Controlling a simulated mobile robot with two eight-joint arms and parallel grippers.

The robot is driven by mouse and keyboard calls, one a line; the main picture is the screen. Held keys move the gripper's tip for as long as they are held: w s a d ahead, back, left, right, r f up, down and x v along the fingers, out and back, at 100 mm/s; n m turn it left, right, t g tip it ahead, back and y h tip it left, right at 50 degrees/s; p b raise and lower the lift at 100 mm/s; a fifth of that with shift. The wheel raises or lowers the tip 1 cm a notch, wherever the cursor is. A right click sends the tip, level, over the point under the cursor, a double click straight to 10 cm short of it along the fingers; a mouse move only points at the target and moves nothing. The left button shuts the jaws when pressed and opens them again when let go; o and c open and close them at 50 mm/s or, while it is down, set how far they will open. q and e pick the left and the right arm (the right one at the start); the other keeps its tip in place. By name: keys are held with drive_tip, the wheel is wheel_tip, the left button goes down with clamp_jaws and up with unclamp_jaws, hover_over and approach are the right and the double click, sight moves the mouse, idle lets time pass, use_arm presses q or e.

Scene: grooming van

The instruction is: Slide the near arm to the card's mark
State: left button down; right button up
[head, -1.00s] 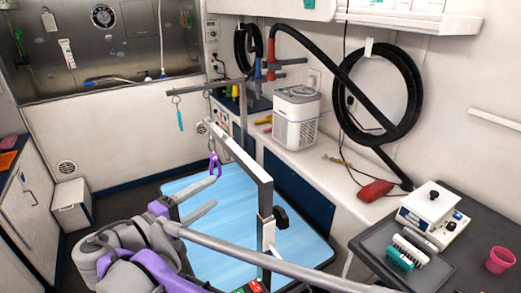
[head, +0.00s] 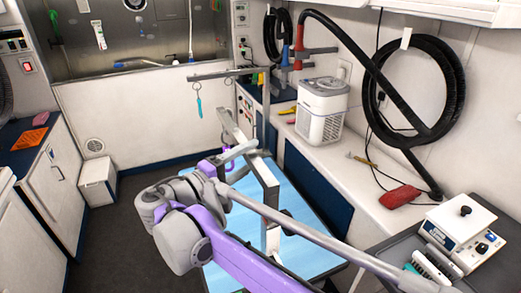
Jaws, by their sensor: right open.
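The near grooming arm is a pale post (head: 272,239) with a dark knob, at the blue grooming table (head: 308,262). Its top bar (head: 228,124) reaches back to the left. A purple loop near that bar is mostly hidden. My right gripper (head: 246,157) is open, its grey fingers beside the upper part of the post; whether they touch it I cannot tell. My purple and grey arm covers the table's near left part. The far grooming arm (head: 220,75) stands behind, with a blue loop (head: 198,106) hanging from it. No card or mark can be made out. My left gripper is not in view.
A long grey tube (head: 310,232) crosses in front of the table to the lower right. A white dryer box (head: 320,108), a red pouch (head: 400,196) and a coiled black hose are along the right wall. Dark floor is clear at left.

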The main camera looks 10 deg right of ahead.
drive_tip(key=shift+x, duration=1.95)
clamp_jaws()
